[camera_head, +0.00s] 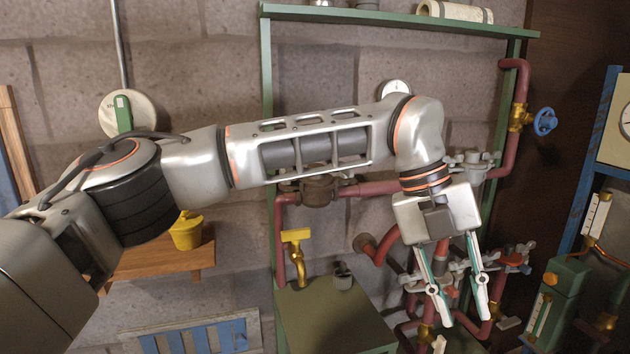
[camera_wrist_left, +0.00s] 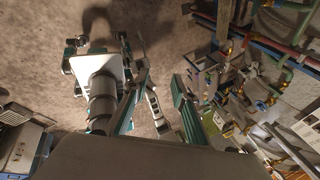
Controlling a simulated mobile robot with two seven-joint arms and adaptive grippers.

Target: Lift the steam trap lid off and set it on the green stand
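My left gripper (camera_head: 465,321) points down in front of the pipework, right of the green-topped stand. Its two fingers are apart with nothing between them. A brown-bronze rounded fitting (camera_head: 318,191) on the red pipe, perhaps the steam trap, is partly hidden behind my left forearm. I cannot make out the lid for certain. My right gripper cannot be identified.
Red pipes (camera_head: 378,188) with valves run along the wall behind my left gripper. A yellow tap (camera_head: 298,257) rises at the stand's back left. A wooden shelf (camera_head: 160,262) holds a yellow pot (camera_head: 187,231). A green apparatus (camera_head: 562,297) stands at right.

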